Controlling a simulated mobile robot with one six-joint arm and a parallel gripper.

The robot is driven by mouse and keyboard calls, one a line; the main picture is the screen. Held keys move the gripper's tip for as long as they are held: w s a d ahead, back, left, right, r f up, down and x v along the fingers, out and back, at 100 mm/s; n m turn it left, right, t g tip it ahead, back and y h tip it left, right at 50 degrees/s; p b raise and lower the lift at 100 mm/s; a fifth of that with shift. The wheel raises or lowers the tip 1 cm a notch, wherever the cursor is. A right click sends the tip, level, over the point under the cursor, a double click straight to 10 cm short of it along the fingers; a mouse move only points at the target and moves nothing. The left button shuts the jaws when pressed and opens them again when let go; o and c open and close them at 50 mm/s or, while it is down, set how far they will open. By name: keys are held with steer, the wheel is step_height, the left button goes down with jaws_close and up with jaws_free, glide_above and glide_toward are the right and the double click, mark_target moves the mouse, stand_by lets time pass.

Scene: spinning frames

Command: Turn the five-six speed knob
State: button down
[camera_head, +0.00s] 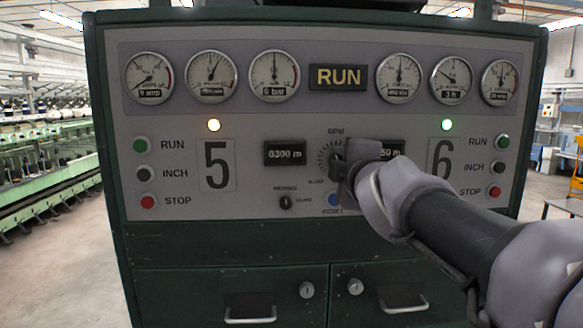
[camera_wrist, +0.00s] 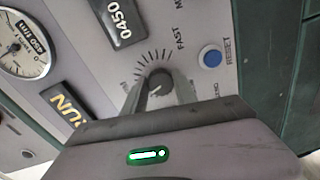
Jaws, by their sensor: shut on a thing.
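The dark round speed knob (camera_wrist: 160,79) sits on the grey panel in the wrist view, with tick marks fanned around it and the word FAST beside it. My gripper (camera_wrist: 158,92) is shut on the knob, one finger on each side. In the head view my gripper (camera_head: 343,172) is at the panel between the large 5 and 6. It hides most of the knob there, and only part of the tick-marked dial (camera_head: 326,156) shows.
A blue reset button (camera_wrist: 210,56) is close to the knob. A small dark selector (camera_head: 286,202) lies lower left. Length counters (camera_head: 291,153) flank the dial, the right one partly covered by my arm. Run, inch and stop buttons (camera_head: 148,202) are at both panel ends. Drawers (camera_head: 231,290) are below.

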steer(key=shift+f+n, duration=0.1)
steer(key=shift+n, duration=0.4)
stand_by(0.3)
steer(key=c, duration=1)
jaws_free()
steer(key=s+r+p, duration=0.1)
steer(key=s+p, duration=0.5)
steer(key=s, duration=1.1)
steer(key=shift+s+r, duration=0.15)
steer(key=shift+r, duration=0.05)
